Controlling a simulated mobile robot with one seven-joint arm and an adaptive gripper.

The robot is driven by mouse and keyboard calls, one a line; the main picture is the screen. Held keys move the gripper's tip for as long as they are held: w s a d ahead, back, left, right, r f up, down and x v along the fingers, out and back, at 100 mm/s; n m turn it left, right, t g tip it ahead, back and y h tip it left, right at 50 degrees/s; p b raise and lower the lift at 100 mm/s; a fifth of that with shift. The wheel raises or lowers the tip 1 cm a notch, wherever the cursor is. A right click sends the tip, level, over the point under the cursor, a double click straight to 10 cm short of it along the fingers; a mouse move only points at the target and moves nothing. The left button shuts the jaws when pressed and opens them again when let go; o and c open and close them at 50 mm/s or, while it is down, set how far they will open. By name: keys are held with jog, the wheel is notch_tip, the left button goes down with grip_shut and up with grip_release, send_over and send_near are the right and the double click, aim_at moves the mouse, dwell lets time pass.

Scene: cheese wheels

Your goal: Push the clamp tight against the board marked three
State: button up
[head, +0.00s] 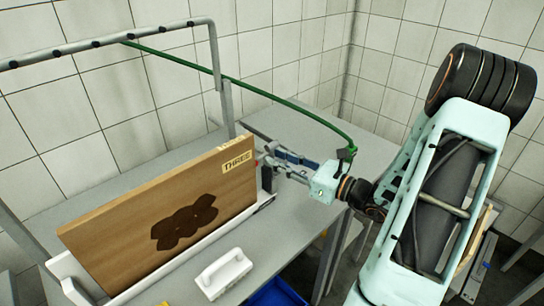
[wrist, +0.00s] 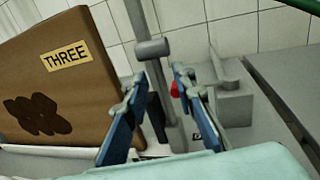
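The brown board marked THREE (head: 125,225) stands upright on edge in a white channel, with dark blotches on its face. Its label and right edge also show in the wrist view (wrist: 85,95). What looks like the clamp is a grey upright with a round crosshead (wrist: 152,50) and a small red piece, just right of the board's edge. A gap shows between upright and board; contact lower down is hidden. My gripper (head: 270,155) is at the board's right end. In the wrist view my gripper (wrist: 160,80) has its blue fingers apart, with the upright beyond and between them.
A grey block (wrist: 235,100) stands right of the fingers. A white handled block (head: 224,273) lies on the grey table (head: 290,225) in front of the board. A metal frame and a green hose (head: 270,93) run above. A blue bin (head: 275,294) is below the table.

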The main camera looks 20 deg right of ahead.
jog(key=shift+x, duration=1.3)
grip_shut()
